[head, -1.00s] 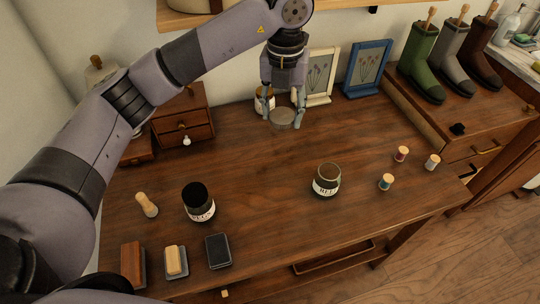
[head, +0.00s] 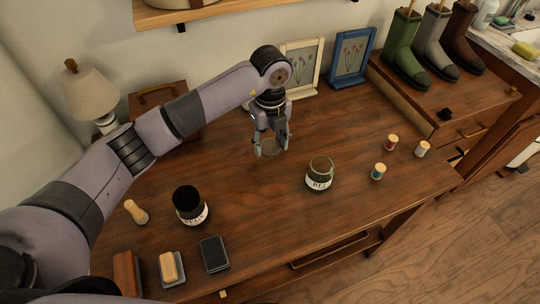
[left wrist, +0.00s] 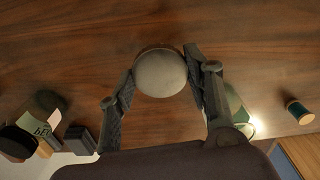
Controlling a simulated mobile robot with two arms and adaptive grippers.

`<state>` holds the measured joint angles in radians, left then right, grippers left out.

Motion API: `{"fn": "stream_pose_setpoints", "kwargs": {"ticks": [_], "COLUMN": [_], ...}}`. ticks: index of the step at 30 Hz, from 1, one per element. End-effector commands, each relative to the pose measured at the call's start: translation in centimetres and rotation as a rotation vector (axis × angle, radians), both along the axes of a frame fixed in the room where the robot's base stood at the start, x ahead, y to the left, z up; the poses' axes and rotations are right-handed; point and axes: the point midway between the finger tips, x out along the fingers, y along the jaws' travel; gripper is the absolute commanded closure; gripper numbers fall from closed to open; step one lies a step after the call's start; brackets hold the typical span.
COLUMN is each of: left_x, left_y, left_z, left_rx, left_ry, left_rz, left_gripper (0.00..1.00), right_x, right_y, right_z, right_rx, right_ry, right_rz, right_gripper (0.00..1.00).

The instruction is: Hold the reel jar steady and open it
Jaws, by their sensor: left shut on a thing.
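The reel jar (head: 319,177), dark glass with a white label, stands upright and open-topped on the table, right of centre. My left gripper (head: 270,148) is to its left and a little farther back, apart from it. It is shut on a round grey lid (left wrist: 160,73), which lies flat between the two fingertips in the left wrist view and also shows in the head view (head: 269,146). The gap between lid and table is hard to judge. A greenish jar, partly hidden behind a finger, shows in the left wrist view. My right gripper is out of view.
A black-topped jar (head: 190,206) stands front left, near a wooden peg-like tool (head: 136,211), a brush (head: 172,268) and a dark tin (head: 214,254). Thread spools (head: 378,172) stand right of the reel jar. Picture frames (head: 352,57) line the back. The table's centre front is clear.

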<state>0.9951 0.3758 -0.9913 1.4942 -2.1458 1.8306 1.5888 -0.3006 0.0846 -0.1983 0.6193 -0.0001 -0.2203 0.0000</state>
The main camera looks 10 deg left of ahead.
Motion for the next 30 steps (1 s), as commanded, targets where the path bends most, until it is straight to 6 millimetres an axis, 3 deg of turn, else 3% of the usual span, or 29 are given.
{"fn": "stream_pose_setpoints", "kwargs": {"ticks": [16,28,29,30], "left_x": [-0.1,0.0,0.0,0.0], "left_y": [0.0,0.0,0.0,0.0], "left_z": [-6.3,-6.9,-6.8,-6.8], "left_rx": [0.000,0.000,-0.001,-0.001], "left_ry": [0.001,-0.001,-0.002,-0.002], "left_rz": [-0.001,-0.001,-0.001,-0.001], "left_gripper": [0.87,0.87,0.52,0.49], "right_x": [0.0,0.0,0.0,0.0], "right_y": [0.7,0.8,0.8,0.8], "right_z": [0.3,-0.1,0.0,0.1], "right_rx": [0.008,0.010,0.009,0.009], "right_ry": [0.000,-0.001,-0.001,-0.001], "right_rz": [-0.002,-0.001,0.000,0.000], "right_gripper": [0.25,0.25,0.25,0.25]}}
